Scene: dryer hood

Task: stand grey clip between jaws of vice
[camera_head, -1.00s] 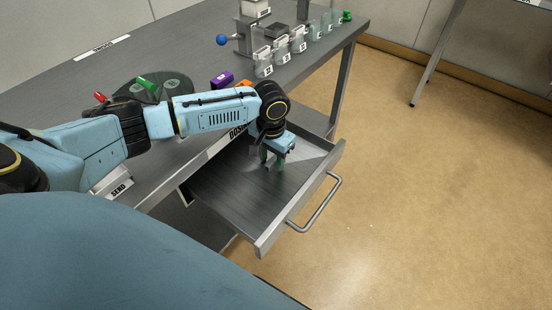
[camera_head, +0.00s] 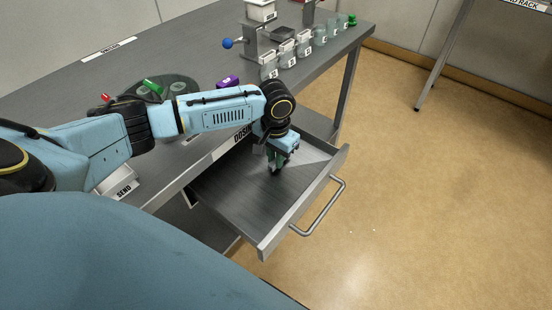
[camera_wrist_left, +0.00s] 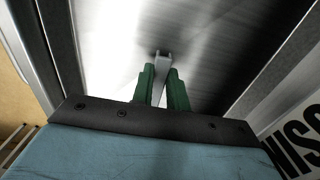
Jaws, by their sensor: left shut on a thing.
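My left gripper (camera_head: 275,167) reaches down into the open drawer, with its green fingers near the drawer floor. In the left wrist view the green fingers (camera_wrist_left: 162,88) are shut on the grey clip (camera_wrist_left: 161,60), a small pale grey piece with a forked end that pokes out past the fingertips. The clip cannot be made out in the head view. My right gripper is not in view.
The drawer (camera_head: 222,198) is pulled out, its front and handle (camera_head: 325,208) facing the open floor. On the bench stand several labelled jars (camera_head: 287,52), a purple box (camera_head: 228,82) and a dark round tray with a green piece (camera_head: 152,87).

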